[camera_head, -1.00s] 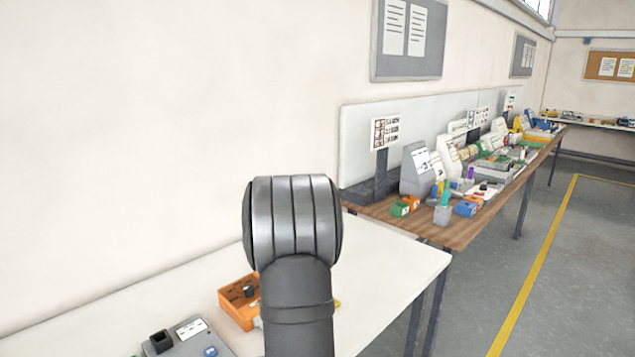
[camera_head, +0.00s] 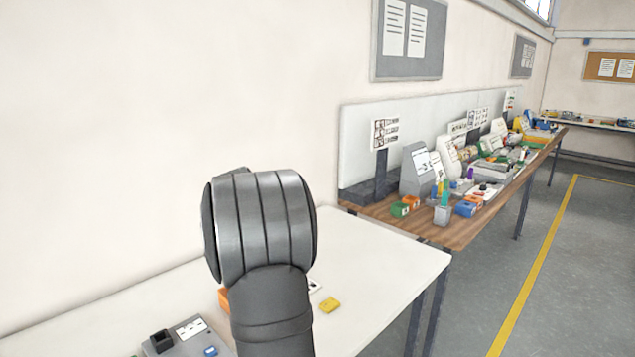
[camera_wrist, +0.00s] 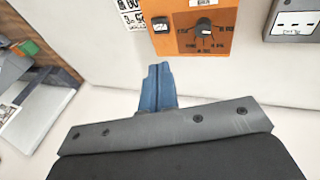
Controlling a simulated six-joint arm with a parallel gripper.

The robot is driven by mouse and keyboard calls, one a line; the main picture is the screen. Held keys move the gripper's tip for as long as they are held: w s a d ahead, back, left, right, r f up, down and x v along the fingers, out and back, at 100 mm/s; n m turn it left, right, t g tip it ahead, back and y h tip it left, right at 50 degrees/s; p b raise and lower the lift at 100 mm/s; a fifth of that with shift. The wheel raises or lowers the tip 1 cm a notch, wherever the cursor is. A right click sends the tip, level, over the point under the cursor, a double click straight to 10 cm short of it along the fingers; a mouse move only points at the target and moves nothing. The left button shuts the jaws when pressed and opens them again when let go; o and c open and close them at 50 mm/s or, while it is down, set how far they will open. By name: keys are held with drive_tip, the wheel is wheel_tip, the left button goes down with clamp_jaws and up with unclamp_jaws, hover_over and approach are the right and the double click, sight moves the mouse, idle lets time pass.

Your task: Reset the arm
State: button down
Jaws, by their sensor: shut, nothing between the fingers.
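In the wrist view my gripper (camera_wrist: 158,88) shows as two blue fingers pressed together, with nothing between them. It points at the white table, just short of an orange box (camera_wrist: 225,35) with a black knob and a small meter. I cannot tell its exact height above the table. In the head view only my dark arm links show, over the white table (camera_head: 385,270); the gripper itself is hidden there. The orange box is mostly hidden behind my arm.
A grey device (camera_head: 180,340) sits at the lower left of the white table. A small yellow block (camera_head: 330,305) lies right of my arm. A wooden bench (camera_head: 460,228) crowded with devices stands beyond. The white table's right part is clear.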

drive_tip(key=x, duration=0.9)
drive_tip(key=d+v, duration=0.1)
drive_tip(key=v, duration=0.8)
drive_tip(key=shift+a, duration=0.5)
drive_tip(key=c, duration=2)
unclamp_jaws()
drive_tip(key=o, duration=1.8)
drive_tip(key=s, duration=0.3)
drive_tip(key=s+a, duration=0.1)
drive_tip(key=s, duration=0.4)
drive_tip(key=shift+s+a+f, duration=0.25)
drive_tip(key=shift+s+a, duration=0.05)
drive_tip(key=shift+s, duration=0.05)
drive_tip(key=shift+o, duration=1)
drive_tip(key=shift+s+f, duration=0.2)
drive_tip(key=shift+f, duration=0.05)
drive_tip(key=a+x, duration=0.1)
drive_tip(key=x, duration=0.8)
drive_tip(key=shift+d+f, duration=0.3)
drive_tip(key=shift+d, duration=0.2)
drive_tip(key=shift+r, duration=0.1)
